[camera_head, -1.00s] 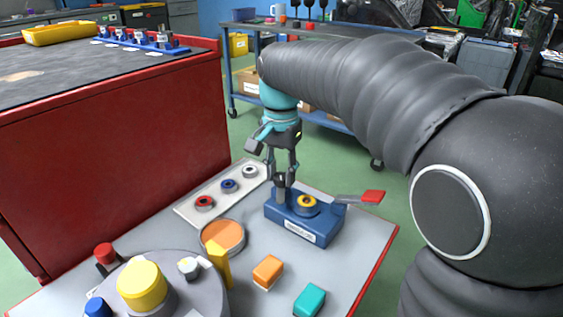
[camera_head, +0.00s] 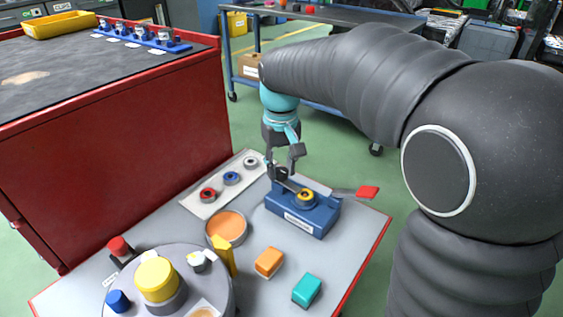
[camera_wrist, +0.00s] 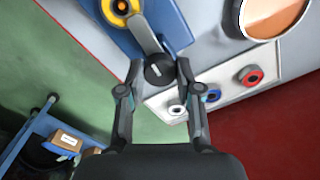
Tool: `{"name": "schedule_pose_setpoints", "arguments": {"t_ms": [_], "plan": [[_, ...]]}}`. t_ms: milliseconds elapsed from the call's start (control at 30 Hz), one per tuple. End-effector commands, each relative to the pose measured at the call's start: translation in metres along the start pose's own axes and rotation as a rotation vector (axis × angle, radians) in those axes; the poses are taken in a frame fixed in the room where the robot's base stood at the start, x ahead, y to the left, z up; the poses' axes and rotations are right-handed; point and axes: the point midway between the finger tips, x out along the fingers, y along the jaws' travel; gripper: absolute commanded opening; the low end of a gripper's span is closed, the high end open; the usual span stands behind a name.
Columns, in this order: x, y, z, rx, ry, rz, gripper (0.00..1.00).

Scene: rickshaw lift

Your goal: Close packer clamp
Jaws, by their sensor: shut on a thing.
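The packer clamp is a blue block (camera_head: 301,214) with a white label on its front, on the grey table top. A yellow ring (camera_head: 306,195) sits on it, and a lever with a red grip (camera_head: 368,192) sticks out to its right. A grey bar (camera_head: 289,185) slants across the block's left part. In the wrist view the bar (camera_wrist: 147,35) runs from near the yellow ring (camera_wrist: 121,7) to a dark round knob (camera_wrist: 158,71). My gripper (camera_head: 281,173) is at the bar's left end, its fingertips closed around the knob. The bar's pivot is unclear.
A pale tray (camera_head: 212,202) with red, blue and white rings lies left of the block. An orange-topped round dish (camera_head: 228,225), orange block (camera_head: 269,262), teal block (camera_head: 306,290) and grey turntable (camera_head: 218,285) are nearer. A red cabinet (camera_head: 120,165) stands left.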

Motion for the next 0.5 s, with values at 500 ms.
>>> {"name": "schedule_pose_setpoints", "arguments": {"t_ms": [500], "plan": [[0.0025,-0.0007,0.0018,-0.118,-0.008,-0.002,0.00]]}}
